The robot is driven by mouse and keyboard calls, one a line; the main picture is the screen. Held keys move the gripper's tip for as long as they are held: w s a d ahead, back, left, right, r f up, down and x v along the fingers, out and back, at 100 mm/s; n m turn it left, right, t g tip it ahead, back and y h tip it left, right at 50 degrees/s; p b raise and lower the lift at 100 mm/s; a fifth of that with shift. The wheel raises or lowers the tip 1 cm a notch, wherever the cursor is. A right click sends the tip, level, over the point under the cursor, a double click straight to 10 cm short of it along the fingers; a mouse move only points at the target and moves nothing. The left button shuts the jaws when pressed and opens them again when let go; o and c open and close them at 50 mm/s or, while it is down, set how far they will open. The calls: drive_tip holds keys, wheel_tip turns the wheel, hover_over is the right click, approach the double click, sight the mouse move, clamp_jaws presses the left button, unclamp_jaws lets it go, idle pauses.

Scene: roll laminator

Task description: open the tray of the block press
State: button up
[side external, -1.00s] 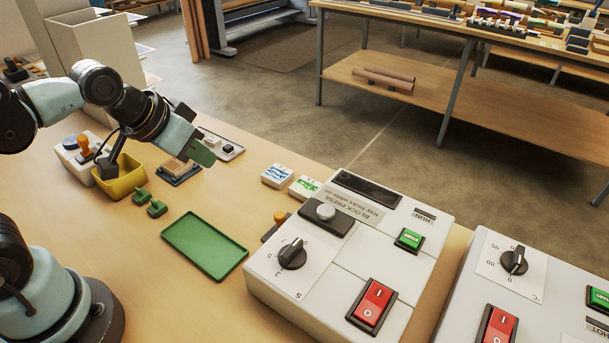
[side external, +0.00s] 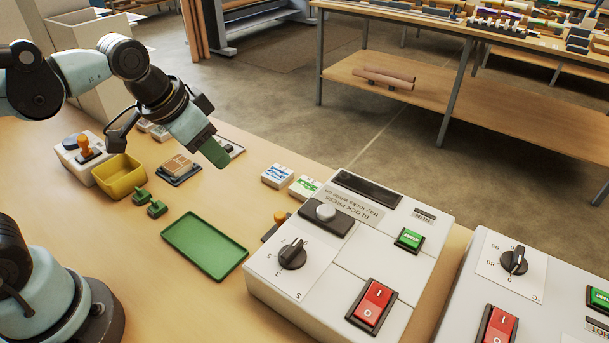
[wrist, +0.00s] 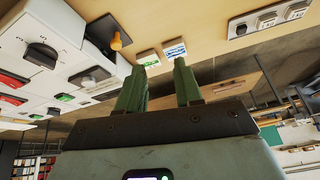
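The block press (side external: 350,259) is a pale box at the front centre of the side view, labelled "BLOCK PRESS" and "tray locks while on". Its top has a grey knob (side external: 325,211) on a dark plate, a black dial (side external: 292,254), a green button (side external: 409,239) and a red rocker switch (side external: 373,302) marked I and O. I cannot tell which part is its tray. My gripper (side external: 214,154) is in the air left of the press, above the bench. In the wrist view my gripper (wrist: 159,85) has green fingers apart with nothing between them.
A second machine (side external: 540,285) stands right of the press. Two small cards (side external: 290,182), a green flat tray (side external: 205,246), a yellow bin (side external: 119,178) and an orange-handled stamper (side external: 84,148) lie on the bench. An orange knob (wrist: 118,40) shows beside the press in the wrist view.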

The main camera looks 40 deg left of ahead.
sight(280, 214)
drive_tip(key=w+d+m+g, duration=0.5)
drive_tip(key=d+m, duration=0.2)
drive_tip(key=d, duration=0.3)
drive_tip(key=f, duration=1.2)
drive_tip(key=shift+a+f, duration=0.1)
drive_tip(key=shift+a, duration=0.1)
drive_tip(key=shift+c, duration=0.5)
clamp_jaws()
